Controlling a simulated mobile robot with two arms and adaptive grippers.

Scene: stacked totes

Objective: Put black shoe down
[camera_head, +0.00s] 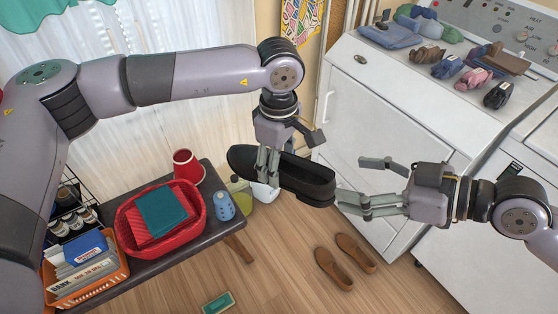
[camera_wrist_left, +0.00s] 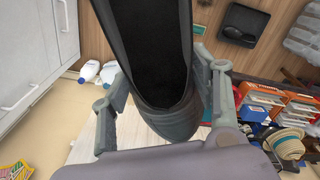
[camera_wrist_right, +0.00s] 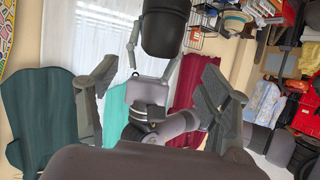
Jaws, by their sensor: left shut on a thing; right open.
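The black shoe (camera_head: 248,160) hangs in the air in the middle of the head view, its toe to the left and heel to the right. My left gripper (camera_head: 288,156) is shut on it, with fingers on either side of the shoe. In the left wrist view the shoe (camera_wrist_left: 155,50) fills the space between the fingers, its opening facing the camera. My right gripper (camera_head: 354,183) is open and empty, just right of the heel. In the right wrist view the shoe (camera_wrist_right: 165,30) shows at the top, beyond the open fingers.
Brown shoes (camera_head: 332,270) stand on the wooden floor below. A dark bench (camera_head: 165,247) at left carries a red basket (camera_head: 133,238) and an orange crate (camera_head: 88,287). Floor around the brown shoes is clear.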

